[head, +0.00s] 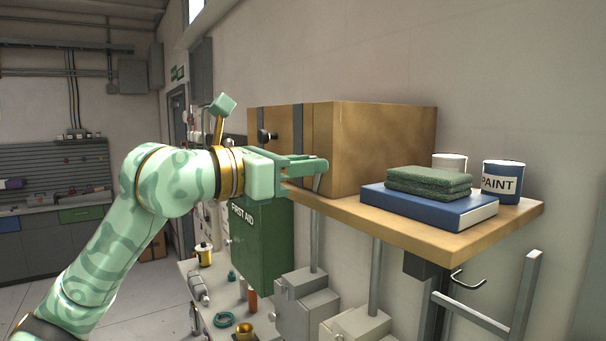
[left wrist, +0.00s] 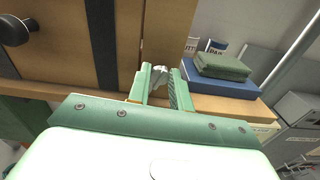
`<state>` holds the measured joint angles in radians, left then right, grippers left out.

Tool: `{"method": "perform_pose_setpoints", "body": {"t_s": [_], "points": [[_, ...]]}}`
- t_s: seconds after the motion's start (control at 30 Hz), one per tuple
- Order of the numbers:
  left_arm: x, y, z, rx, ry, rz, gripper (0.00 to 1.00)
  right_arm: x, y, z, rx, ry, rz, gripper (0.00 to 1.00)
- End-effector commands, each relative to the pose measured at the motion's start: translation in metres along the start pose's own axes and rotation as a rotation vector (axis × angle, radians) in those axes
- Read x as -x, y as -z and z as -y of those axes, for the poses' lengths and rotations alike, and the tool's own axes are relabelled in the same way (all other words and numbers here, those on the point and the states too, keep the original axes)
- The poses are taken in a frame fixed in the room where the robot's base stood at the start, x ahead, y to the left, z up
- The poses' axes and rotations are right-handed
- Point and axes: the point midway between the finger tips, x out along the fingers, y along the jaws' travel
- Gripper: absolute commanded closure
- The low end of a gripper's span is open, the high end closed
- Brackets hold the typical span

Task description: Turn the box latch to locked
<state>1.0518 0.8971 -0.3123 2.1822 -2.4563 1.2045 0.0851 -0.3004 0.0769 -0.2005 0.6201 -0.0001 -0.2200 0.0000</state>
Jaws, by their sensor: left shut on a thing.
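The large brown box (head: 385,140) with dark straps stands on a wooden shelf. A black round knob (head: 265,136) sticks out of its front face; it also shows at the upper left of the left wrist view (left wrist: 16,30). My left gripper (head: 318,168) is at the box's front, near its lower right corner. It is shut on a small grey metal piece (left wrist: 160,77), which looks like the box latch; its lower end (head: 317,184) shows below the fingertips in the head view. The fingers hide much of it, so I cannot tell its full angle. My right gripper is not in view.
A green first aid cabinet (head: 262,245) and grey boxes (head: 307,305) are below.

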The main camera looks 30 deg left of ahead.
Motion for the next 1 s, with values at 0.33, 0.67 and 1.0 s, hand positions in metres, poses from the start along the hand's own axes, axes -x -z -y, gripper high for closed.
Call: {"method": "perform_pose_setpoints", "body": {"t_s": [0.33, 0.67, 1.0], "points": [[0.001, 0.001, 0.000, -0.333, -0.003, 0.004, 1.00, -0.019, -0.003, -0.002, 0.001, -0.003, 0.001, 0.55], [0.001, 0.000, 0.001, -0.645, -0.003, 0.003, 1.00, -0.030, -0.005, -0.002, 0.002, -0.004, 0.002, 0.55], [0.000, 0.001, 0.002, -0.954, -0.002, 0.002, 1.00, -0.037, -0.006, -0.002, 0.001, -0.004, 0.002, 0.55]]}}
